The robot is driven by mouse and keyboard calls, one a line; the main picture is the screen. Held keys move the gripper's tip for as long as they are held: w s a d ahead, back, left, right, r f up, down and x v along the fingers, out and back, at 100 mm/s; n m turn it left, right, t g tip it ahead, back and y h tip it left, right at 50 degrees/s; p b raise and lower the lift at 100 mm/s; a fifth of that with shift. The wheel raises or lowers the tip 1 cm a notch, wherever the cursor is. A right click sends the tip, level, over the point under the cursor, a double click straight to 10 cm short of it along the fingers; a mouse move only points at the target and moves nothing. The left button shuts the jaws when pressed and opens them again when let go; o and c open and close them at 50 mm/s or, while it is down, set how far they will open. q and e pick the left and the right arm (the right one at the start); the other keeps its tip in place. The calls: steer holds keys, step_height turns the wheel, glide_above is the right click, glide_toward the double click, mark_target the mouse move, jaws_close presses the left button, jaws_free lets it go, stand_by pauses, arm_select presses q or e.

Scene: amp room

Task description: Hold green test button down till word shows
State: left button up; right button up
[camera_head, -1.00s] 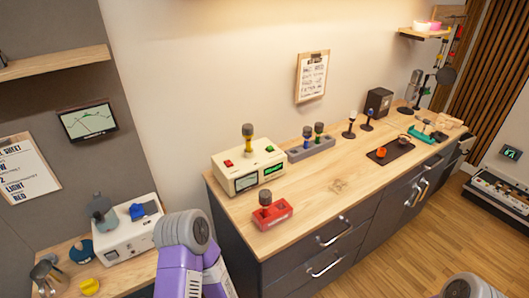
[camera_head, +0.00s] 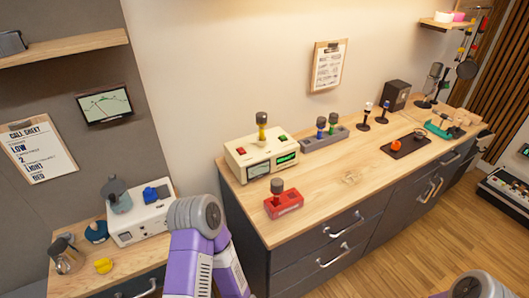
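A cream tester box (camera_head: 262,164) stands at the left end of the wooden counter. Its front has a pale meter (camera_head: 258,170) and a lit green display (camera_head: 286,159); any word there is too small to read. Purple and grey links of my arm rise in front of the counter's left end. Neither gripper's fingers show.
A red stand (camera_head: 284,203) with a dark-headed microphone sits in front of the box. A grey holder (camera_head: 324,138) with microphones is behind it to the right. A dark tray (camera_head: 406,146) lies farther right. A white machine (camera_head: 139,220) stands on a lower left table.

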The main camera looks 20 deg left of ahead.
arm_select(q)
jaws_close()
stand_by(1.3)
